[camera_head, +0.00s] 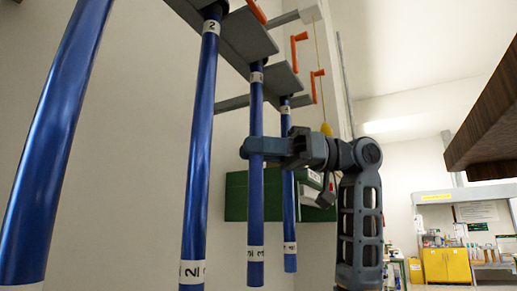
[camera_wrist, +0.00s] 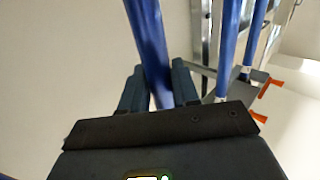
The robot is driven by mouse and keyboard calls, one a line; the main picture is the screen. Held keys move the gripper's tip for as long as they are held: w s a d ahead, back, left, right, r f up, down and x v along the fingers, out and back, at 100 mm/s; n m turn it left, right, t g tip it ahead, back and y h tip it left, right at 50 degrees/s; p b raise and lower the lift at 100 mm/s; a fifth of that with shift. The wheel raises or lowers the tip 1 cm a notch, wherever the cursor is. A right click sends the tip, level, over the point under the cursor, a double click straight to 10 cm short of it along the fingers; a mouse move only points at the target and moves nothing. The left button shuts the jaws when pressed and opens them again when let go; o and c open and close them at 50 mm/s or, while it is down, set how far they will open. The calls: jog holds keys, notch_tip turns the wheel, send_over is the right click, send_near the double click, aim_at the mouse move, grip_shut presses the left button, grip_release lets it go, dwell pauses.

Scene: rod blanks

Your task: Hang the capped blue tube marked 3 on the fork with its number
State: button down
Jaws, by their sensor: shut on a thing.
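The blue tube marked 3 (camera_head: 256,195) stands upright in the head view, with white number bands near its top and bottom. My gripper (camera_head: 256,147) is shut on its upper part, reaching in from the right. In the wrist view the held tube (camera_wrist: 150,45) runs between the two fingers (camera_wrist: 158,88). The tube's top end meets the underside of a grey fork plate (camera_head: 282,78). Its cap is hidden, and I cannot tell whether it rests in the fork. The fork's own number does not show.
A blue tube marked 2 (camera_head: 200,150) hangs nearer, left of mine, and another unreadable one (camera_head: 45,150) is farther left. A further tube (camera_head: 289,205) hangs just behind. Orange levers (camera_head: 299,50) stick up by the forks. A green box (camera_head: 236,196) is behind the tubes. A brown board (camera_head: 490,125) juts in at right.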

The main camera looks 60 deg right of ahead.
jog(key=c, duration=0.8)
grip_release()
jog(key=shift+o, duration=0.2)
jog(key=b+v, duration=0.1)
jog(key=v, duration=0.6)
jog(key=shift+s+d, duration=0.3)
jog(key=shift+s, duration=0.05)
